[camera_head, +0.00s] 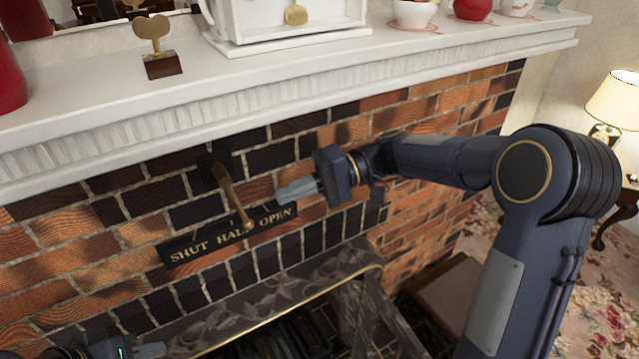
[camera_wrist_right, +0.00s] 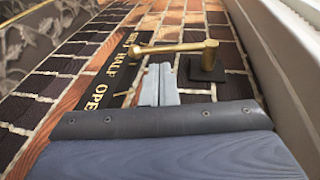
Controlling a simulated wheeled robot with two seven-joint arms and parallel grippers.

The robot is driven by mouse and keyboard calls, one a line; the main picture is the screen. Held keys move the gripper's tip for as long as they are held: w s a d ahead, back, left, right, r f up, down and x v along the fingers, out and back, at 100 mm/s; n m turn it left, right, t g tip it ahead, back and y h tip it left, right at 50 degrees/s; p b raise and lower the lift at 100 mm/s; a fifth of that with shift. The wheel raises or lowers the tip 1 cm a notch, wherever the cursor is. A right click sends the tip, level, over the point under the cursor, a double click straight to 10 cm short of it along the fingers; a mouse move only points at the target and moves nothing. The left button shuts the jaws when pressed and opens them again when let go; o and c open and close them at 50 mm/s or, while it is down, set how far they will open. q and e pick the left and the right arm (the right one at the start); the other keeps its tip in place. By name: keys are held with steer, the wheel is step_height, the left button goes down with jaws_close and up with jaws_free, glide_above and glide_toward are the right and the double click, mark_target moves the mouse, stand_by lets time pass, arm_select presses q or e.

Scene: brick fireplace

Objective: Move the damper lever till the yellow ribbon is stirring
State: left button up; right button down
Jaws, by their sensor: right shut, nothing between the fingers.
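The brass damper lever (camera_head: 233,197) hangs from a dark mount on the brick face, its knob end low over the black label plate (camera_head: 180,252) reading SHUT, HALF, OPEN. The knob covers the end of HALF. In the right wrist view the lever (camera_wrist_right: 170,48) lies just beyond my fingertips. My right gripper (camera_head: 282,193) is shut and empty, on the OPEN side of the lever, with a small gap between them. Its closed fingers show in the wrist view (camera_wrist_right: 160,72). My left gripper (camera_head: 150,350) is only partly in view at the bottom left. I see no yellow ribbon.
The white mantel shelf (camera_head: 330,62) juts out above the lever, carrying a white clock-like case, a heart-shaped ornament (camera_head: 155,45) and pots. The stone firebox surround (camera_head: 290,295) is below. A lit lamp (camera_head: 615,100) stands far right.

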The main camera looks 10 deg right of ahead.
mark_target(244, 214)
steer(key=x, duration=0.5)
steer(key=shift+a, duration=0.4)
steer(key=y+b, duration=0.1)
steer(key=b, duration=0.1)
steer(key=a+f+b, duration=0.1)
steer(key=b, duration=0.2)
steer(key=shift+s+f+y, duration=0.15)
steer(key=shift+f+y, duration=0.1)
steer(key=shift+y, duration=0.15)
steer(key=shift+a+r, duration=0.15)
steer(key=shift+r, duration=0.05)
steer(key=shift+s+r, duration=0.1)
